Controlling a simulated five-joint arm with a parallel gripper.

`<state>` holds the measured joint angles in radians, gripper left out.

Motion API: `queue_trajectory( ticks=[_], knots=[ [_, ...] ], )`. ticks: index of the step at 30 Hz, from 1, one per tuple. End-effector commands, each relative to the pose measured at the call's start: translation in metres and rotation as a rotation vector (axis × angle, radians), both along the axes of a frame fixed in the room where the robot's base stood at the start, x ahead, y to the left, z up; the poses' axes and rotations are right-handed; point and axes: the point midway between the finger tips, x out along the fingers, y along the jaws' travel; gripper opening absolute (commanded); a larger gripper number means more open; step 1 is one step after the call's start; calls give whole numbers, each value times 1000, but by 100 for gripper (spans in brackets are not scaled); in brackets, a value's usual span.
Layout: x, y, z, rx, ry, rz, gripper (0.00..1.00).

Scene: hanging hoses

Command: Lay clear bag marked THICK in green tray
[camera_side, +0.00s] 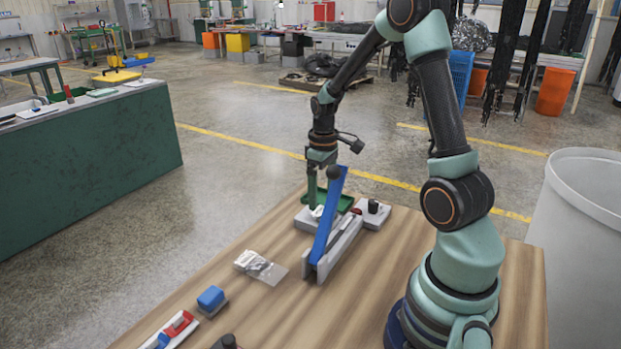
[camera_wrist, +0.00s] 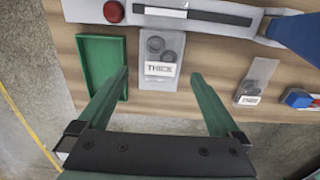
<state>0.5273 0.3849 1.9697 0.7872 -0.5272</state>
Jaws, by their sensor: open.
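In the side view the tray (camera_side: 346,203) shows partly behind a blue lever. My gripper (camera_wrist: 160,76) is open, its two fingers spread on either side of the bag, with nothing held. The left finger overlaps the tray's edge in the picture.
A grey fixture (camera_side: 340,243) with a blue lever (camera_side: 328,220) stands beside my gripper. A second clear bag (camera_wrist: 255,80), its label hard to read, lies to the right. A blue block (camera_side: 211,298) sits near the front. Bare wood separates these.

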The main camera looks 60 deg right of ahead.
Motion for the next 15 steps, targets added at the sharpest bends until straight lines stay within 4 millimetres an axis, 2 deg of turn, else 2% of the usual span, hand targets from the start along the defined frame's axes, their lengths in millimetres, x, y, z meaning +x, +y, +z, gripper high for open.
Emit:
queue_trajectory(
  ticks=[9,15],
  knots=[
    [3,2,-42,2,3,0,100],
    [4,1,-50,0,0,0,100]
  ],
)
